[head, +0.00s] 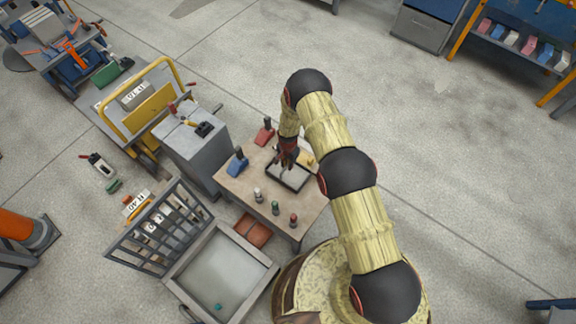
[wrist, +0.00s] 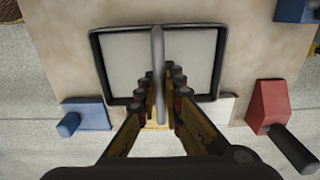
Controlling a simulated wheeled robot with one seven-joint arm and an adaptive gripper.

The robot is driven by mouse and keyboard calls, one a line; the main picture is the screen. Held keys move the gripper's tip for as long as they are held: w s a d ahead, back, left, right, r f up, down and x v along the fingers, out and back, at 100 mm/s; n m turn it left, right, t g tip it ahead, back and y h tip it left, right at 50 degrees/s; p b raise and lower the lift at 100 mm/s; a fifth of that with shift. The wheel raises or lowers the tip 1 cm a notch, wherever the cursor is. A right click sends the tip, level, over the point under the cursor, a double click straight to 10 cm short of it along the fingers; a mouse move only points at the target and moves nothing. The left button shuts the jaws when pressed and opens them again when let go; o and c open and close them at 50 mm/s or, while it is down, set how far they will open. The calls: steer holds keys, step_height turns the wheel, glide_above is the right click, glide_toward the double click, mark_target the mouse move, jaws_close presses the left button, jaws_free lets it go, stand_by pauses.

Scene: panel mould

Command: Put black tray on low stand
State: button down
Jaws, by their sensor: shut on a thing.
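The black tray (head: 285,184) has a dark rim and a pale grey inside, and sits at or just over the tan-topped table (head: 238,188). In the wrist view the black tray (wrist: 216,60) has a grey bar (wrist: 158,50) running across its middle. My gripper (head: 287,160) is over the tray. In the wrist view my gripper's fingers (wrist: 163,78) are on both sides of the bar, shut on it. I cannot tell whether the tray touches the tabletop. I cannot tell for certain which piece is the low stand.
A blue tool (head: 237,163), a red tool (head: 264,133) and a yellow piece (head: 308,159) lie around the tray. Small bottles (head: 275,208) stand along the front. A grey cabinet (head: 190,150) stands left. A framed grey panel mould (head: 218,275) lies front left.

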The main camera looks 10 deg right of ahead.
steer(key=c, duration=1.9)
jaws_free()
step_height(320, 180, up, 12)
steer(key=p, duration=0.3)
steer(key=shift+r+p, duration=0.15)
steer(key=shift+p, duration=0.2)
